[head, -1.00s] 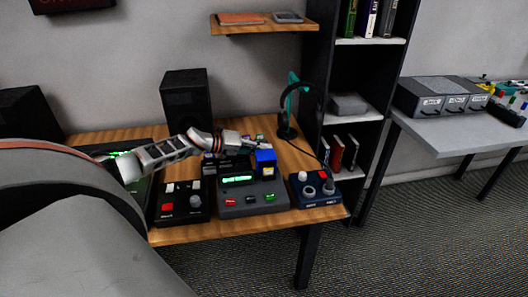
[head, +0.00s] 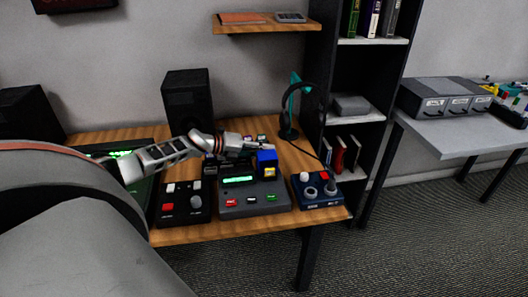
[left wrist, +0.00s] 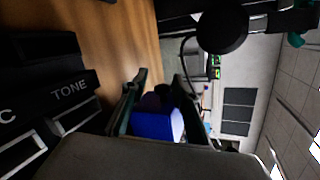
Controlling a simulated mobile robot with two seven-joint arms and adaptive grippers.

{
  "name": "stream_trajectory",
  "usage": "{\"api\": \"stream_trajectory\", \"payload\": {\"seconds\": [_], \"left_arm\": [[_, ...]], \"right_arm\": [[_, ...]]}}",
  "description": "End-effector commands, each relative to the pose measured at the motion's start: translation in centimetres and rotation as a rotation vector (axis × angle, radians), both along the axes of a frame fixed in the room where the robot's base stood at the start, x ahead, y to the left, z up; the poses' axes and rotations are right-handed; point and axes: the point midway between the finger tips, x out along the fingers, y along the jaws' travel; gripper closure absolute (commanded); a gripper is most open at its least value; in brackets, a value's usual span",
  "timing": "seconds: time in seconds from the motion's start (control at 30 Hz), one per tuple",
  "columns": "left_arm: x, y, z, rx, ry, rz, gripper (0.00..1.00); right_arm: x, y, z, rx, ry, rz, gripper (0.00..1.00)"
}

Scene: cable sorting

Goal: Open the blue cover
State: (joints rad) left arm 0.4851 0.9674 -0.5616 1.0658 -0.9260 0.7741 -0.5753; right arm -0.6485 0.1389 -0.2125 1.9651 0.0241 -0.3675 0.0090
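The blue cover (head: 267,158) sits at the back right of the grey control box (head: 255,201), with a yellow part below its front. It looks closed. My left gripper (head: 268,148) reaches in from the left, just behind and above the cover's top. In the left wrist view, the two fingers (left wrist: 158,88) are spread, with the blue cover (left wrist: 158,125) low between them. I cannot tell whether a finger touches it. My right gripper is in neither view.
A black box (head: 183,203) with a red button stands left of the grey box, and a dark blue box (head: 317,191) with knobs stands right. A headphone stand (head: 290,110) and a speaker (head: 188,98) are behind. The table's front edge (head: 240,231) is mostly bare.

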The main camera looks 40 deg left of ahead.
Motion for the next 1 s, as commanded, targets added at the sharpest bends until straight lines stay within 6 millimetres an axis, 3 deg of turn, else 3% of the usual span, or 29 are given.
{"api": "stream_trajectory", "payload": {"seconds": [0.27,0.7,1.0], "left_arm": [[-1.1,0.7,0.5,0.001,0.0,0.0,0.71],[-6.9,4.2,2.9,0.001,0.005,0.0,0.71],[-9.2,5.7,4.0,0.002,0.003,0.0,0.71]], "right_arm": [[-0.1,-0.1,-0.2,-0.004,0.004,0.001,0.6],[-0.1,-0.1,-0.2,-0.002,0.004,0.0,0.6],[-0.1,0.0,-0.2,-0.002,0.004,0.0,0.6]]}}
